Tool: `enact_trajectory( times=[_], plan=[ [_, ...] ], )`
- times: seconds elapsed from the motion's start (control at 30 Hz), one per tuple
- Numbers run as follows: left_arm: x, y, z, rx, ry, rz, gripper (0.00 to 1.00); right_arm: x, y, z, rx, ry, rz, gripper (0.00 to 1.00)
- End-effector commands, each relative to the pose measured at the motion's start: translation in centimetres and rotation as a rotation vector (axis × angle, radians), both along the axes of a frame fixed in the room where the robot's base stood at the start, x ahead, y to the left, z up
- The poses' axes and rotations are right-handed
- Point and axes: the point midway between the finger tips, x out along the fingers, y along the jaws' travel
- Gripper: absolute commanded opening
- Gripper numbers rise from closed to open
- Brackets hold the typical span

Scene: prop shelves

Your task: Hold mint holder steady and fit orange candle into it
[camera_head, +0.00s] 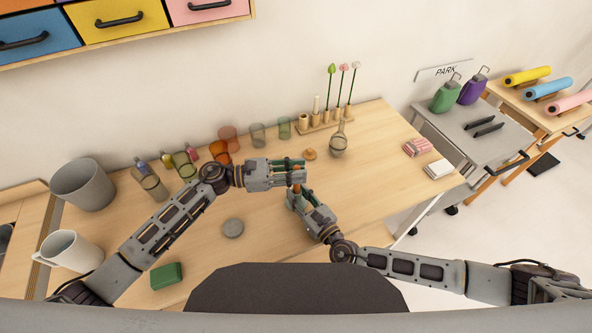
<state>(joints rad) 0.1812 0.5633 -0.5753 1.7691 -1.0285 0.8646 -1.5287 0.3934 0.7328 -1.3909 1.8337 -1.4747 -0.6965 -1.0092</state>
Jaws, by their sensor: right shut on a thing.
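My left gripper (297,173) reaches in from the left over the middle of the table. My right gripper (296,192) is just below it in the picture, with the fingertips of both close together. A small orange piece, seemingly the orange candle (296,186), shows between the two grippers. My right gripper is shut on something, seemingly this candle. The mint holder cannot be clearly made out; the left fingers may cover it. Dark green bits show at both grippers, but I cannot tell whether they are holder or gripper parts. Whether candle and holder touch is hidden.
A small orange-brown piece (310,154) and a glass flask (339,142) stand behind the grippers. Coloured glasses (228,138) line the wall side. A grey disc (233,228) and a green block (167,275) lie in front. Pink cloths (417,148) lie right.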

Motion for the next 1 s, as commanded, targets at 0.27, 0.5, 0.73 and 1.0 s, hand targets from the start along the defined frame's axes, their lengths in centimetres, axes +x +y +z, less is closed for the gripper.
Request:
enact_trajectory(
  times=[0.27,0.5,0.73,1.0],
  plan=[
    [0.0,0.0,0.0,0.000,0.000,0.000,0.41,0.0,0.0,0.0,0.000,0.000,0.000,0.01],
    [0.0,0.3,0.0,0.001,0.000,0.001,0.41,0.0,0.0,0.0,0.000,0.000,0.000,0.01],
    [-0.2,1.9,-0.1,0.002,-0.001,0.001,0.41,0.0,0.0,0.0,0.000,0.000,0.000,0.01],
    [-0.7,5.6,-0.1,0.002,0.001,0.001,0.41,0.0,0.0,0.0,0.000,0.000,0.000,0.01]
  ],
)
